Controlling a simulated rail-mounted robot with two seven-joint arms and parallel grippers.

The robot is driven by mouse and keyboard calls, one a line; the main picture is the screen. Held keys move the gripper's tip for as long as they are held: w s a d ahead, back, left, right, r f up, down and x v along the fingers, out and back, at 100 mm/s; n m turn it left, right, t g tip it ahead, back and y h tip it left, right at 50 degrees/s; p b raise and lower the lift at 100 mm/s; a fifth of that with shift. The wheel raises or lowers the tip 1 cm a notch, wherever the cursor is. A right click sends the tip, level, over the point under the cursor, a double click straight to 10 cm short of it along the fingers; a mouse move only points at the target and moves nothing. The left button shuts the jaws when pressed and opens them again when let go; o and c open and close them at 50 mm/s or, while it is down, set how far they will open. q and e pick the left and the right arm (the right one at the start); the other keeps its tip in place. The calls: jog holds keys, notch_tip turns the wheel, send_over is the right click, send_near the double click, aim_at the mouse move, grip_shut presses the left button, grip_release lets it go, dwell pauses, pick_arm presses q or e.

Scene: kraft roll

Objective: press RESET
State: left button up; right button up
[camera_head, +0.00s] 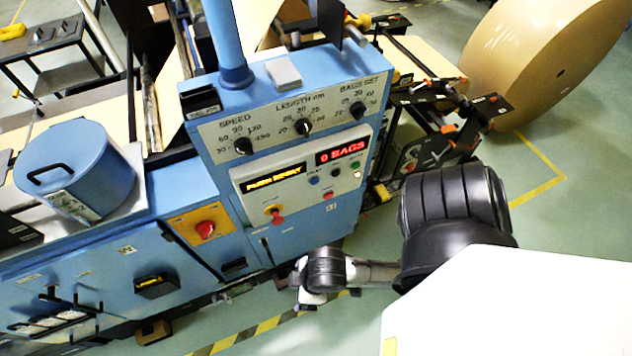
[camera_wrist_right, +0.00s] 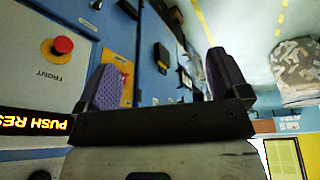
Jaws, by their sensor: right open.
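The control panel (camera_head: 300,180) is on the front of the blue machine, with a yellow-lettered display (camera_head: 272,178) that seems to read PUSH RESET. Below the "0 BAGS" display (camera_head: 343,150) is a cluster of small buttons, including a blue button (camera_head: 315,180) and a green button (camera_head: 355,164). Their labels are too small to read, so I cannot tell which is RESET. My right gripper (camera_head: 303,284) is below the panel, apart from it. In the right wrist view its fingers (camera_wrist_right: 165,78) are spread with nothing between them. My left gripper is not in view.
A red mushroom button (camera_head: 277,216) sits low on the panel, beside the display; it also shows in the wrist view (camera_wrist_right: 63,45), marked FRONT. A red rotary switch (camera_head: 205,229) on a yellow plate is further left. A big kraft roll (camera_head: 545,60) stands at upper right.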

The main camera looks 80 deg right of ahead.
grip_shut()
dwell(0.8)
dwell(0.8)
